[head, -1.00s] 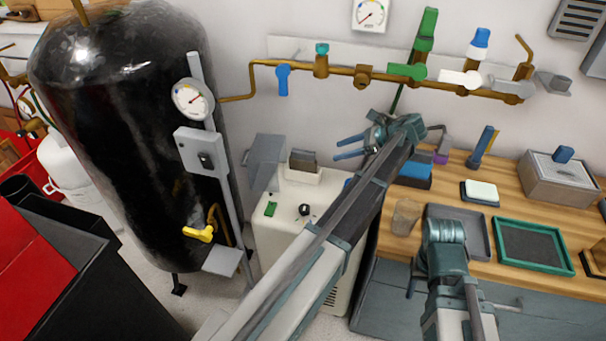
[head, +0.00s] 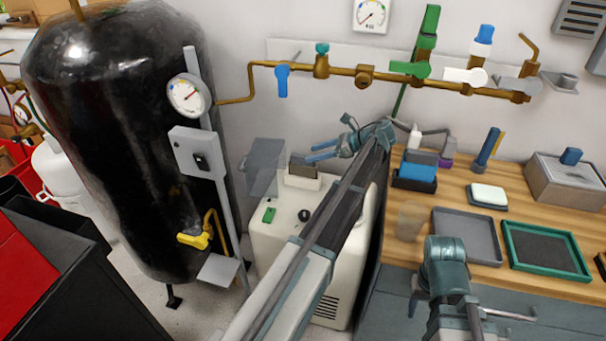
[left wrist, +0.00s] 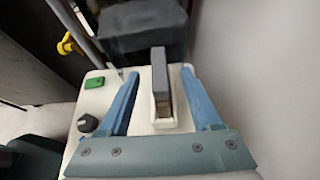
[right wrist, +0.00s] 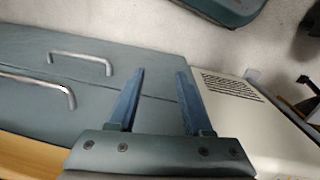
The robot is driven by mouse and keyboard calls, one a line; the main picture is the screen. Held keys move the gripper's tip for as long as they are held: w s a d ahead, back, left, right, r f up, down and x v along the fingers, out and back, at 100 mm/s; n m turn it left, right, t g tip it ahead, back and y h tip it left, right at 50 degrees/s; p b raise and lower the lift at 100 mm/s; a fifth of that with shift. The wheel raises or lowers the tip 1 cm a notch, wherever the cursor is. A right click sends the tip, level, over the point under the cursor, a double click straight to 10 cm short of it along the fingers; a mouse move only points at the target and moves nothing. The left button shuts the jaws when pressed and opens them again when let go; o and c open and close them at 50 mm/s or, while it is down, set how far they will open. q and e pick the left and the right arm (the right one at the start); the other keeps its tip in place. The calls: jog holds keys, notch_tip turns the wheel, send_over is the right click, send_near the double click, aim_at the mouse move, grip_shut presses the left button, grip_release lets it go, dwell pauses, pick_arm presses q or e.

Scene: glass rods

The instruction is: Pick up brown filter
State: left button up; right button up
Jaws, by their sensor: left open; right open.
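A grey-brown block, likely the brown filter (head: 303,166), stands upright in a white holder on the cream machine (head: 275,232). In the left wrist view the filter (left wrist: 160,78) shows a dark grey top and a brownish lower side within the white holder (left wrist: 163,122). My left gripper (head: 307,154) is open just right of the filter in the head view. In the left wrist view its two blue fingers (left wrist: 160,75) lie either side of the filter and holder; contact is not visible. My right gripper (right wrist: 160,72) is open and empty, pointing down beside the drawers.
A translucent grey panel (head: 266,166) stands left of the filter. A large black tank (head: 120,130) with a yellow valve (head: 195,240) stands further left. Right, the wooden bench (head: 450,188) holds trays and a beaker (head: 410,220). Pipes run along the wall above.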

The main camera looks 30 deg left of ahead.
aim_at(305, 156)
pick_arm(q)
jog(key=shift+b+x, duration=1.4)
jog(key=shift+x, duration=1.3)
jog(key=shift+d, duration=0.1)
grip_shut()
